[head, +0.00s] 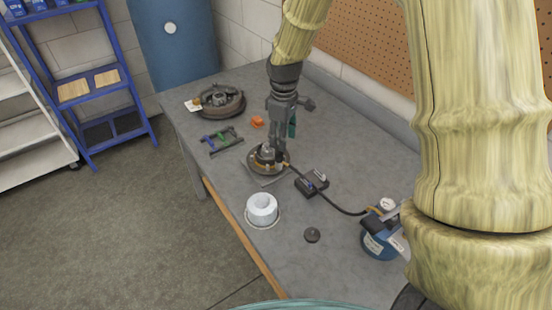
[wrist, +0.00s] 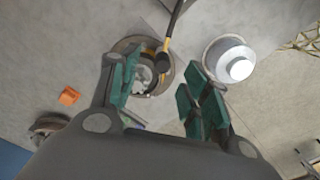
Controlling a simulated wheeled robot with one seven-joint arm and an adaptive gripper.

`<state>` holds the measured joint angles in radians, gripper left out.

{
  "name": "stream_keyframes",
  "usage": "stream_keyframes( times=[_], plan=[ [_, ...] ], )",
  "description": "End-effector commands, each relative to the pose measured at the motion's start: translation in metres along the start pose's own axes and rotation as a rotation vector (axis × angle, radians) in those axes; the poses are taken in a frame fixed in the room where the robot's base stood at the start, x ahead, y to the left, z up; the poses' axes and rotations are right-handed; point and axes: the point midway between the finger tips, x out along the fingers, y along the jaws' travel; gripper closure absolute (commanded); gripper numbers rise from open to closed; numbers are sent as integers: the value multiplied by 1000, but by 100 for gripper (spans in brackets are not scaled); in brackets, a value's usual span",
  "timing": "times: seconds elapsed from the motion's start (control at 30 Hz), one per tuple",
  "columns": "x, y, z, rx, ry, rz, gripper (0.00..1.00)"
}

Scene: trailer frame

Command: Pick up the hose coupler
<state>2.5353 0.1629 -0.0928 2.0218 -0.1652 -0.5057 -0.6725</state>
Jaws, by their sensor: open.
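The hose coupler (wrist: 162,59) is a dark end piece with a brass collar on a black hose. In the wrist view it lies over the rim of a round dish (wrist: 168,86), between my finger pads in the picture. In the head view the coupler is mostly hidden by my gripper. The hose (head: 337,207) runs from it to a blue canister (head: 378,245). My gripper (wrist: 163,72) is open and empty, with green pads on both sides. In the head view my gripper (head: 273,150) points down over the dish (head: 284,170). I cannot tell its exact height above the coupler.
A brake drum (head: 220,100), an orange piece (head: 257,121) and a green-blue tool (head: 222,140) lie farther back. A pegboard wall rises behind.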

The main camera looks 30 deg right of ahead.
Motion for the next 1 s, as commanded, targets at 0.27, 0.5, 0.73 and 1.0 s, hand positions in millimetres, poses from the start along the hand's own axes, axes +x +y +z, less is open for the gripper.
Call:
stream_keyframes(
  times=[0.27,0.5,0.73,1.0],
  plan=[
    [26,-2,-3,-5,-1,0,53],
    [34,-2,-3,-3,-1,0,53],
    [53,-3,-3,-1,-2,-1,53],
    [77,-4,-4,-1,-1,0,53]
  ],
)
